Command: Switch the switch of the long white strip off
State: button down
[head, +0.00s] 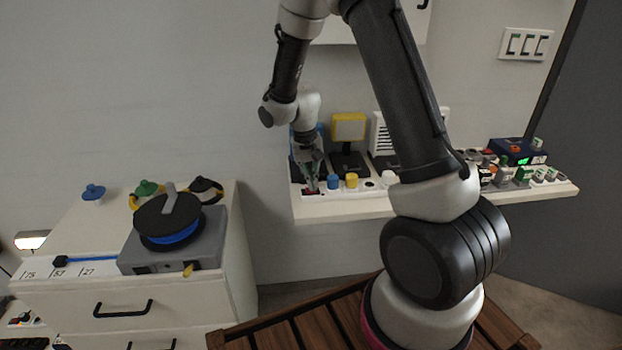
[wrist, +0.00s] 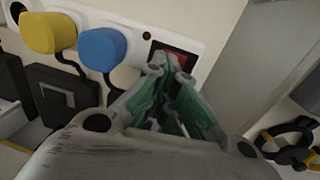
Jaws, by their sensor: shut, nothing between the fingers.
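The long white strip (head: 357,188) lies along the front of the wall shelf, with a blue plug (head: 333,182) and a yellow plug (head: 352,181) in it. In the wrist view the strip (wrist: 133,32) runs across the top, with the yellow plug (wrist: 48,33) and the blue plug (wrist: 102,48) left of the switch. The red switch (wrist: 178,57) sits at the strip's end in a dark frame, partly hidden by my fingers. My gripper (head: 312,187) is shut and empty, its tips (wrist: 170,72) at the switch. I cannot tell whether they touch it, or which way the switch is tipped.
Black adapters (wrist: 62,95) stand behind the plugs. The shelf (head: 345,211) also holds a yellow-topped box (head: 348,127) and, at right, a blue device (head: 517,151) among several small parts. A cable reel (head: 168,222) sits on the drawer cabinet at left.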

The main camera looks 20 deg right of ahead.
jog(key=shift+a+f, duration=0.1)
jog(key=shift+f, duration=0.05)
jog(key=shift+w+a, duration=0.15)
jog(key=shift+a, duration=0.5)
notch_tip(320, 180, up, 14)
jog(key=a, duration=0.1)
jog(key=shift+w+a, duration=0.25)
jog(key=shift+a, duration=0.1)
dwell(0.6)
